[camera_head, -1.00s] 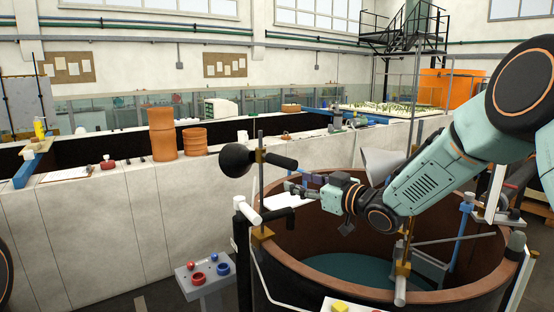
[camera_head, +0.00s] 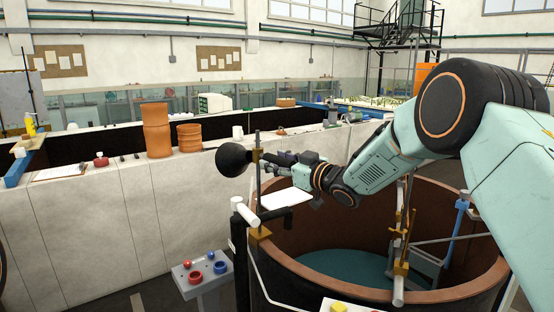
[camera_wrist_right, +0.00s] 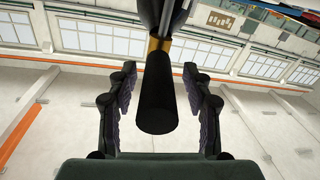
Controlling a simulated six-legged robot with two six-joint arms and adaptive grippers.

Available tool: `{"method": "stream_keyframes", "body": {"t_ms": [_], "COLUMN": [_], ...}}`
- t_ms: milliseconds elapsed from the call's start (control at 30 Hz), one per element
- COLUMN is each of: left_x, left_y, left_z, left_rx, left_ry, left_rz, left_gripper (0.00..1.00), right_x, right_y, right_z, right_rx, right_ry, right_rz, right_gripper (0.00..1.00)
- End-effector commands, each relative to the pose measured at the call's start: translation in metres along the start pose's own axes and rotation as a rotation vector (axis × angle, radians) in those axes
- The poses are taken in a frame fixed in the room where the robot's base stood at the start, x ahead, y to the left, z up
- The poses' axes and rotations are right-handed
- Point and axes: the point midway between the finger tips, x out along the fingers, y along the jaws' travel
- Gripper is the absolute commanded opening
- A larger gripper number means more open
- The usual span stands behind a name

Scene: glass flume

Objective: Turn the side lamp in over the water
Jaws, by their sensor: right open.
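The side lamp (camera_head: 234,159) has a black dome head, a brass clamp (camera_head: 256,155) and a dark post. Its head points left, outside the rim of the round brown tank (camera_head: 476,292), which holds dark teal water (camera_head: 350,268). My right gripper (camera_head: 279,159) is at the lamp's black handle, on the tank side of the post. In the right wrist view, the handle (camera_wrist_right: 156,105) lies between the spread fingers of my right gripper (camera_wrist_right: 160,72), with gaps on both sides. My left gripper is out of view.
A white panel (camera_head: 286,198) sits below the gripper at the tank's back left. A pedestal (camera_head: 203,276) with red and blue parts stands left of the tank. Brass-clamped rods (camera_head: 401,250) rise inside the tank. A long pale wall (camera_head: 100,230) runs behind.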

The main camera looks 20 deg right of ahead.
Motion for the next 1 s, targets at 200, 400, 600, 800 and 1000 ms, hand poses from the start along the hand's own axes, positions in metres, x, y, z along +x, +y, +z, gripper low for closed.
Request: {"method": "stream_keyframes", "body": {"t_ms": [200,400,600,800,1000], "left_x": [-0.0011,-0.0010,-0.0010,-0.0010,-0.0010], "left_y": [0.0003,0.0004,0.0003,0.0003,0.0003], "left_z": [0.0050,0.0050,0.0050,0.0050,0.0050], "left_rx": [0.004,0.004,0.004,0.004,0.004], "left_ry": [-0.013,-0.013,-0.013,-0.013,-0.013], "left_rz": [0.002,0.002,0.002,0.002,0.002], "left_gripper": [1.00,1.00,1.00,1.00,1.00], "right_x": [0.0037,0.0041,0.0041,0.0044,0.0043], "right_y": [0.0013,0.0017,0.0016,0.0009,0.0013], "right_z": [0.0012,0.0013,0.0010,0.0005,0.0005], "right_rx": [0.001,0.001,0.000,-0.001,-0.001], "right_ry": [-0.001,-0.001,-0.001,0.000,0.000], "right_rz": [0.001,0.002,0.001,0.000,0.001], "right_gripper": [0.50,0.43,0.26,0.09,0.00]}}
